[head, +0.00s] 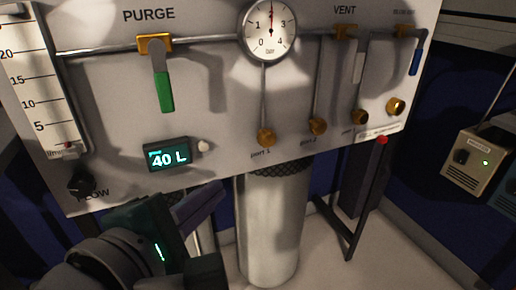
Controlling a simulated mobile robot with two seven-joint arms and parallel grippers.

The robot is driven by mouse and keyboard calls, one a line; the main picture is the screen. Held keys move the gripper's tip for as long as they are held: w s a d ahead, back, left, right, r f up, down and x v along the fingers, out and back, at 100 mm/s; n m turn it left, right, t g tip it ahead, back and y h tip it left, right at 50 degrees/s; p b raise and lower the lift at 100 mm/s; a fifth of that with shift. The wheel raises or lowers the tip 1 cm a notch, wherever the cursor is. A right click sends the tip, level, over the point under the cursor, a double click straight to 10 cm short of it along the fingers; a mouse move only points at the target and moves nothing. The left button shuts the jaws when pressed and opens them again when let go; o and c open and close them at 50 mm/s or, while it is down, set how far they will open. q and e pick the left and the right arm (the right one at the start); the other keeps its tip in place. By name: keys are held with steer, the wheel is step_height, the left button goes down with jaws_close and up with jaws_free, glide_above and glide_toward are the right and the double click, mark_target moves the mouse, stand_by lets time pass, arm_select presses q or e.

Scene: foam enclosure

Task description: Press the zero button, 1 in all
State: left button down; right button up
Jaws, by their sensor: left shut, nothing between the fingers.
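A small pale round button (203,146) sits on the panel, just right of a dark display (168,154) that reads 40 L. I cannot read a label on this button. My left gripper (214,193) is shut and empty, low in front of the panel's bottom edge. Its dark fingers point up and right, below the button and apart from it in the picture. My right gripper is not in view.
The panel (110,110) carries a green-handled purge valve (164,90), a round gauge (268,30), brass port fittings (266,138) and a dark flow knob (81,181). A metal cylinder (270,230) stands below. A beige box (476,160) is at the right.

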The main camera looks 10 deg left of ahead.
mark_target(203, 146)
arm_select(q)
steer(key=shift+w+d+f+n+t+b, duration=0.3)
steer(key=shift+d+f+n, duration=0.2)
steer(key=shift+d, duration=0.05)
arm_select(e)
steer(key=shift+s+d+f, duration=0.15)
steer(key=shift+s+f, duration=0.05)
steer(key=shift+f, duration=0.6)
arm_select(q)
steer(key=shift+a, duration=0.1)
steer(key=shift+w+a+b, duration=0.45)
steer(key=shift+w+a, duration=0.35)
steer(key=shift+w, duration=0.45)
steer(key=shift+w+a+b, duration=0.5)
steer(key=shift+w+a, duration=0.3)
steer(key=shift+w, duration=0.4)
steer(key=shift+w+a+b, duration=0.45)
steer(key=shift+w+a, duration=0.35)
steer(key=shift+w, duration=0.45)
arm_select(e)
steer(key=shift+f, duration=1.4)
arm_select(q)
steer(key=shift+w, duration=0.1)
steer(key=shift+w+a, duration=0.2)
steer(key=shift+w, duration=0.05)
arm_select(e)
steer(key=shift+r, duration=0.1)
